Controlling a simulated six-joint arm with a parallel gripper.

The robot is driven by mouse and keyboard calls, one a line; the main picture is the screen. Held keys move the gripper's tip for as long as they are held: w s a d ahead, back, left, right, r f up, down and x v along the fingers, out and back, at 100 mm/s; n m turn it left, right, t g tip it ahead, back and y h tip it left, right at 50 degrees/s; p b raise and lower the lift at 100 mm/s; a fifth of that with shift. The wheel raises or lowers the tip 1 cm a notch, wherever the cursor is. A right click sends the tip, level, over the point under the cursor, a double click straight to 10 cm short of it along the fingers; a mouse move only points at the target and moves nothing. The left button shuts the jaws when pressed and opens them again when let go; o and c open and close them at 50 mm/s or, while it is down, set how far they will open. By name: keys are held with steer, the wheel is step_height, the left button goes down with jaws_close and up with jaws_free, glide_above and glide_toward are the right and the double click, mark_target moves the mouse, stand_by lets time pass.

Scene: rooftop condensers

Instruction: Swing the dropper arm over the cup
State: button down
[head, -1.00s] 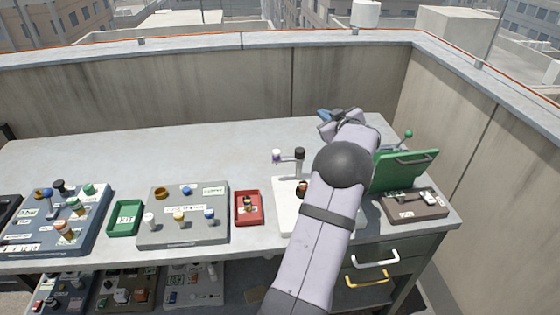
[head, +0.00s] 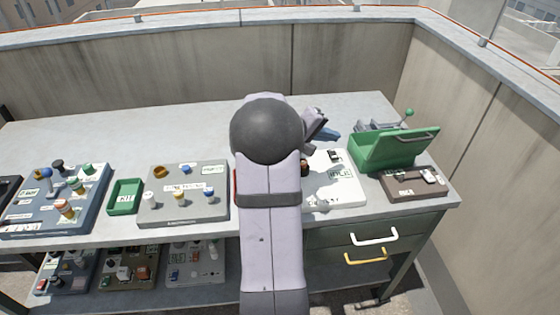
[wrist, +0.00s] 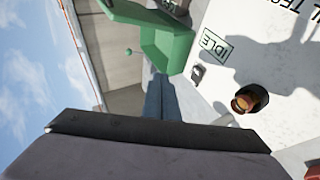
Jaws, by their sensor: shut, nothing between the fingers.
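My gripper (head: 322,131) is shut and empty, with blue fingers, above the back of the white board (head: 345,195) in the head view. Its fingers (wrist: 163,98) also show in the wrist view, apart from the cup. A dark round cup with an orange-brown inside (wrist: 247,99) sits on the white board in the wrist view. In the head view only a sliver of the cup (head: 305,168) shows beside my arm. The dropper arm and its post are hidden behind my arm in the head view, and I cannot make them out in the wrist view.
A green box with a raised lid (head: 390,150) stands right of the white board, behind a brown panel (head: 415,184). A grey panel with knobs (head: 183,218) and a green tray (head: 125,196) lie to the left. The table's back left is clear.

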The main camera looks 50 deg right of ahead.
steer(key=w+a+f+h+b, duration=0.1)
steer(key=a, duration=0.1)
steer(key=w+a+f+h+b, duration=0.1)
steer(key=a, duration=0.1)
steer(key=w+a+n+g+b, duration=0.1)
steer(key=w+a, duration=0.1)
steer(key=shift+f+h+b, duration=0.35)
steer(key=shift+f+h, duration=0.05)
steer(key=w+a+f+n+t+h+b, duration=0.35)
steer(key=w+a+n+t+b, duration=0.2)
steer(key=w+a, duration=0.75)
steer(key=s+d+p, duration=0.1)
steer(key=d, duration=0.2)
steer(key=s+d+p, duration=0.1)
steer(key=d+p, duration=0.1)
steer(key=d, duration=0.1)
steer(key=s+d+r+p, duration=0.1)
steer(key=s+d+p, duration=0.1)
steer(key=d, duration=0.1)
steer(key=shift+s+d+r, duration=0.1)
steer(key=shift+d, duration=0.25)
steer(key=shift+s+d, duration=0.6)
steer(key=shift+s, duration=0.1)
steer(key=shift+w+a, duration=0.2)
steer(key=shift+a, duration=0.1)
